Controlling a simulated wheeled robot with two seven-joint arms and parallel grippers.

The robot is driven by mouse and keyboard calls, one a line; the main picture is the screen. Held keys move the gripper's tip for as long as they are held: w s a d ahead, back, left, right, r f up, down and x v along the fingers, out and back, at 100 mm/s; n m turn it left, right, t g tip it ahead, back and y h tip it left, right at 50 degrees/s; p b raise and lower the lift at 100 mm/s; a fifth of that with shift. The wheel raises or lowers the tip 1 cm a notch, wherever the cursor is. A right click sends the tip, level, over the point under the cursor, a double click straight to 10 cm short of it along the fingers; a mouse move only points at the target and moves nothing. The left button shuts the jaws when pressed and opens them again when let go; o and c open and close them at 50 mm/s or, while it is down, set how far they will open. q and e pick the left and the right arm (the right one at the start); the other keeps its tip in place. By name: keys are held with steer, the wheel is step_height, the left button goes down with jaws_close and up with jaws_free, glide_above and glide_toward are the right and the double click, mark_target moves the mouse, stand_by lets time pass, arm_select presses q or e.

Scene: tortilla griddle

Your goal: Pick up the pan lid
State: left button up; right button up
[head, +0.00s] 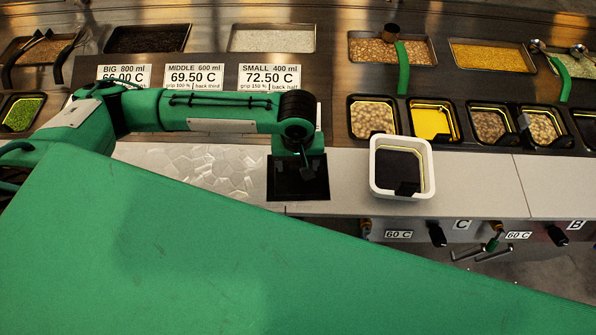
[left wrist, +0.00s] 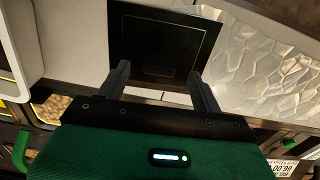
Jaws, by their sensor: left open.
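A black square panel (head: 285,188) lies at the front edge of the counter, directly below my left gripper. It looks flat, with a thin inner outline; in the left wrist view (left wrist: 185,27) it fills the top middle. No other lid shape shows, and I cannot tell for sure that this panel is the pan lid. My left gripper (head: 306,172) hangs over it, pointing down. In the left wrist view its fingers (left wrist: 159,72) are apart with nothing between them, near the panel's edge. Contact is unclear. My right gripper is not in view.
A white tub (head: 375,170) with a dark inside stands to the right of the panel. A textured metal plate (head: 195,165) lies to its left. Ingredient trays (head: 388,48) line the back, with price signs (head: 195,76) before them. Bare counter (head: 480,185) extends right.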

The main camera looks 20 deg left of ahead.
mark_target(297, 168)
arm_select(q)
steer(key=shift+w+a+f+p, duration=0.1)
steer(key=shift+f+p, duration=0.5)
steer(key=shift+f, duration=0.15)
steer(key=shift+w+f+p, duration=0.2)
steer(key=shift+f+p, duration=0.25)
steer(key=shift+f, duration=1.35)
steer(key=c, duration=1)
steer(key=shift+c, duration=0.7)
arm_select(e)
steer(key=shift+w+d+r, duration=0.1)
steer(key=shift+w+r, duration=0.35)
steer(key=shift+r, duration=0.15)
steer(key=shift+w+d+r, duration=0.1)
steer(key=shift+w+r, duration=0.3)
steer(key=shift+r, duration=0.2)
